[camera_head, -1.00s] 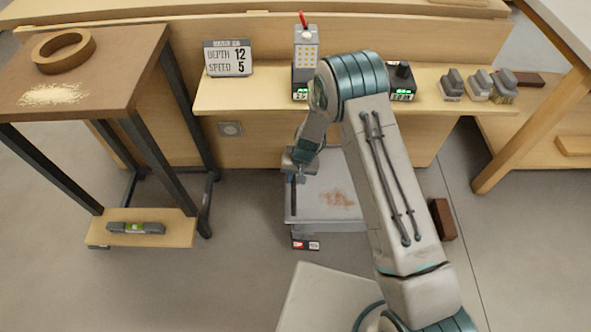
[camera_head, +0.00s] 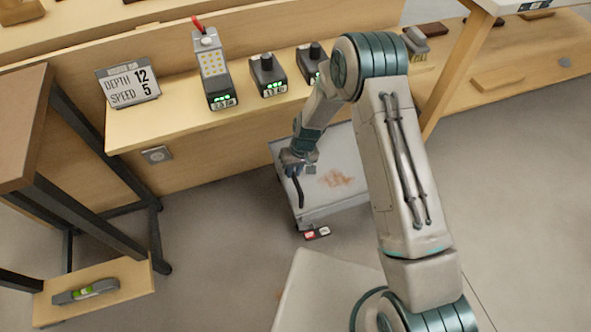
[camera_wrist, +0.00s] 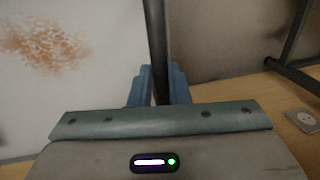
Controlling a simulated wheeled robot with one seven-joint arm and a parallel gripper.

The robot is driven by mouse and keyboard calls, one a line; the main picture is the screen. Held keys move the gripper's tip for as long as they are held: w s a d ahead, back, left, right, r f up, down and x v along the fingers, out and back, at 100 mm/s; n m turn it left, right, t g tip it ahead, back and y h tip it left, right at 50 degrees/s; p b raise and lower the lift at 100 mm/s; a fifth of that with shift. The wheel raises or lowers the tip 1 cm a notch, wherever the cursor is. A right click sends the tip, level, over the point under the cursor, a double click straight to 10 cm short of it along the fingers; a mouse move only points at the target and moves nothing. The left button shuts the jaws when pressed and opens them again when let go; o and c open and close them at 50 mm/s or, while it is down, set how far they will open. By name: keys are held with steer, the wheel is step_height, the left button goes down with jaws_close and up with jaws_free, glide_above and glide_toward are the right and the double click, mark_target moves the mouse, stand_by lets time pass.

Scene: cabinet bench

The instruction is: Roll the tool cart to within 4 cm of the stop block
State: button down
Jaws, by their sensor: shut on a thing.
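The tool cart (camera_head: 322,205) is a low grey cart with a reddish-brown stain on its top. It stands on the floor at the front of the bench, its right part hidden behind my arm. A dark upright handle bar (camera_head: 299,190) is at its left end. My gripper (camera_head: 293,166) is shut on this bar. In the wrist view, the blue fingers (camera_wrist: 160,88) close around the dark bar (camera_wrist: 156,35), with the stained cart top (camera_wrist: 95,85) to the left. The stop block does not show now; my arm may hide it.
The bench (camera_head: 170,118) runs behind the cart, with a sign (camera_head: 130,85) and several devices on it. A dark-legged table (camera_head: 105,225) stands at the left, with a level (camera_head: 86,291) on its low shelf. Open floor (camera_head: 530,190) lies to the right.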

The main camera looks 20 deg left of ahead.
steer(key=shift+w+d, duration=0.1)
steer(key=shift+d, duration=0.15)
steer(key=c, duration=1.4)
jaws_free()
steer(key=shift+w+d, duration=0.1)
steer(key=shift+o, duration=0.2)
step_height(320, 180, up, 14)
steer(key=w+d+p, duration=0.1)
steer(key=d+p, duration=0.1)
steer(key=p, duration=0.1)
steer(key=shift+w+f+p, duration=0.25)
steer(key=shift+w+p, duration=0.05)
steer(key=shift+p, duration=0.05)
